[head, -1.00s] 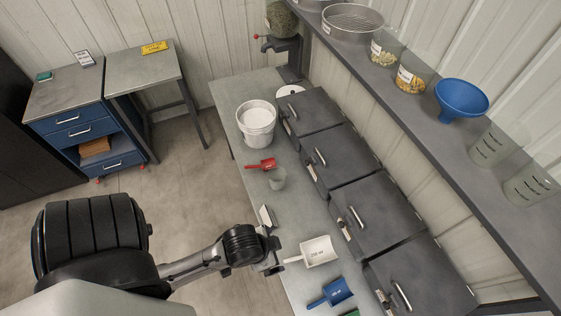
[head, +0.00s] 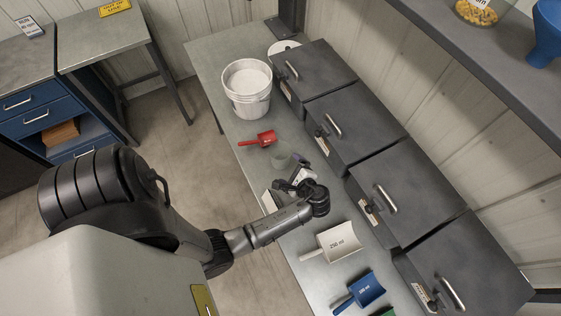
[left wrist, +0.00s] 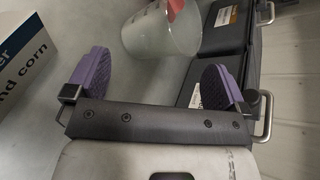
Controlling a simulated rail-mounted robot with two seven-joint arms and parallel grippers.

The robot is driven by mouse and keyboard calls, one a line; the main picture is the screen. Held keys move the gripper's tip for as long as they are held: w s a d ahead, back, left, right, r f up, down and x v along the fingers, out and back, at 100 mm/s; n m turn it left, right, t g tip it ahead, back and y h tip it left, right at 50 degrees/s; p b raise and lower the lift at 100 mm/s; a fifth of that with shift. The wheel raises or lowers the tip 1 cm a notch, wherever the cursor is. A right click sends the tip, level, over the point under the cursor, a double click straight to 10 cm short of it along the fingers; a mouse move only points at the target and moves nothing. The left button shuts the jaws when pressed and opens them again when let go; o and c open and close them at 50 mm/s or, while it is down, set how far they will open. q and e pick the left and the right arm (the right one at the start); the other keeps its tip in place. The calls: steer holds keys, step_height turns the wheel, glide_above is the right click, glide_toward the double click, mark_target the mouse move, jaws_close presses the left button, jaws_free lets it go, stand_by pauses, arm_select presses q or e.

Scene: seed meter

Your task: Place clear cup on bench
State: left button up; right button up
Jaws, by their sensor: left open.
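The clear cup (head: 281,157) stands on the grey bench (head: 222,88), just beyond my left gripper (head: 291,177). In the left wrist view the translucent cup (left wrist: 158,40) is ahead of the two purple finger pads, toward the right one. My left gripper (left wrist: 157,76) is open, with nothing between its fingers. The gripper partly hides the area near the cup in the head view. My right gripper is not in view.
A red scoop (head: 260,139) and a white bucket (head: 247,87) stand beyond the cup. Dark bins (head: 355,125) line the bench's right side. A white card or box (head: 269,201) is beside the gripper; white (head: 338,243) and blue (head: 366,289) scoops lie nearer.

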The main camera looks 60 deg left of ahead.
mark_target(276, 142)
arm_select(q)
steer(key=m+y, duration=0.2)
steer(key=m, duration=0.1)
steer(key=f+m+y, duration=0.1)
steer(key=shift+a+m, duration=0.3)
steer(key=shift+m, duration=0.1)
steer(key=m+y, duration=0.2)
steer(key=m, duration=0.2)
steer(key=shift+w+r+b, duration=0.1)
steer(key=shift+r+b, duration=0.05)
steer(key=shift+b, duration=0.15)
steer(key=shift+a+t, duration=0.15)
steer(key=shift+t, duration=0.15)
steer(key=shift+m, duration=0.3)
steer(key=shift+w+a+p, duration=0.15)
steer(key=shift+a+p, duration=0.55)
steer(key=shift+a, duration=2.95)
steer(key=shift+d, duration=0.1)
steer(key=shift+c, duration=0.2)
steer(key=c, duration=0.8)
steer(key=shift+o, duration=0.2)
